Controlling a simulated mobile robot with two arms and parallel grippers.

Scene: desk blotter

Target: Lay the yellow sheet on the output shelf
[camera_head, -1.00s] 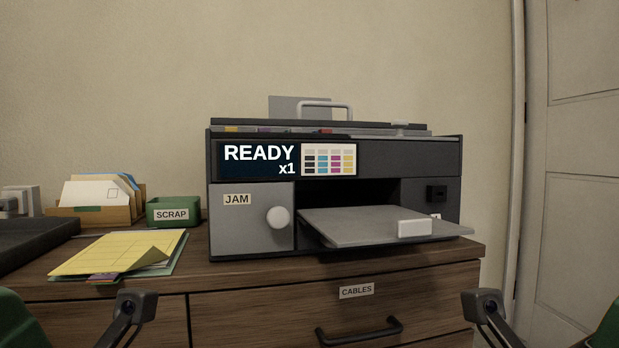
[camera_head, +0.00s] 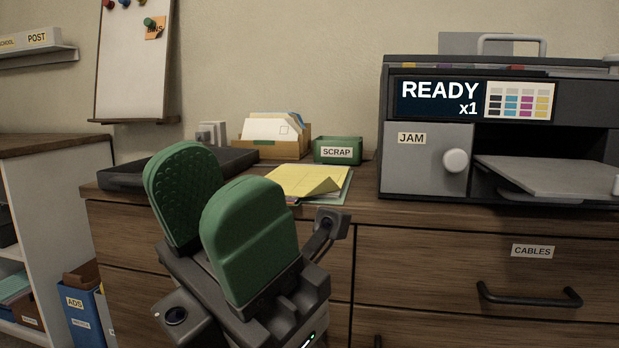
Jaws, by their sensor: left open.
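The yellow sheet (camera_head: 300,180) lies on top of a small stack of papers on the wooden desk, left of the printer, with one front corner curled up. The output shelf (camera_head: 545,176) is the grey tray sticking out of the printer's front at the right; its right end is cut off by the picture edge. My left gripper (camera_head: 205,190) has green padded fingers, is open and empty, and is raised in front of the desk, left of and nearer than the yellow sheet. My right gripper is not in view.
The printer (camera_head: 430,150) shows READY x1 and has a JAM panel with a white knob. A green SCRAP box (camera_head: 338,150), an envelope holder (camera_head: 272,148) and a dark tray (camera_head: 125,174) stand around the sheet. A CABLES drawer (camera_head: 530,262) is below.

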